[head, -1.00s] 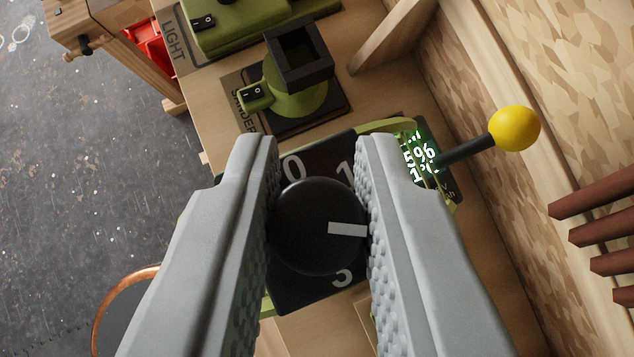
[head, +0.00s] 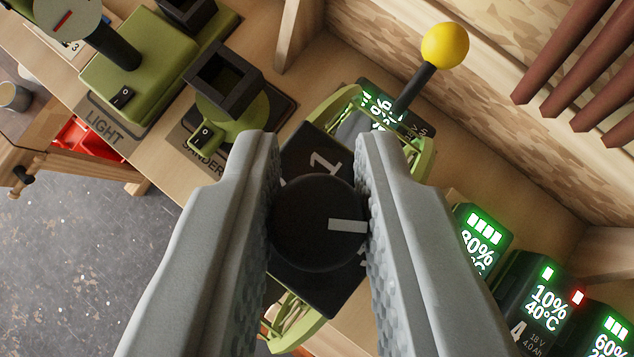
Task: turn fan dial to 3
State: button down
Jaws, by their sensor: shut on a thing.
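The fan dial (head: 312,240) is a round black knob with a white pointer mark (head: 347,226). It sits on a dark plate (head: 322,158) on the green fan (head: 292,325). My gripper (head: 320,205) is shut on the dial, one grey finger on each side. The pointer aims right in the picture, toward the right finger. The numeral 1 shows above the dial. A sliver of white print shows at the dial's lower right, too covered to read. The fingers hide the other numerals, so I cannot tell exactly which one the pointer meets.
A yellow-knobbed lever (head: 445,46) rises behind the fan near a lit display. Battery packs with green displays (head: 480,240) stand at lower right. The green sander stand (head: 225,100) and light stand (head: 128,75) are at upper left. Dark pegs (head: 570,70) jut at upper right.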

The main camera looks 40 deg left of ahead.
jog(key=m+t+h, duration=0.1)
jog(key=m+h, duration=0.2)
jog(key=m, duration=0.1)
jog(key=shift+a, duration=0.1)
jog(key=shift+m+t+h, duration=0.3)
jog(key=shift+m+h, duration=0.9)
jog(key=shift+m, duration=0.4)
jog(key=c, duration=1.3)
grip_release()
jog(key=v, duration=1.7)
jog(key=shift+s+a+r, duration=0.1)
jog(key=shift+s+r, duration=0.05)
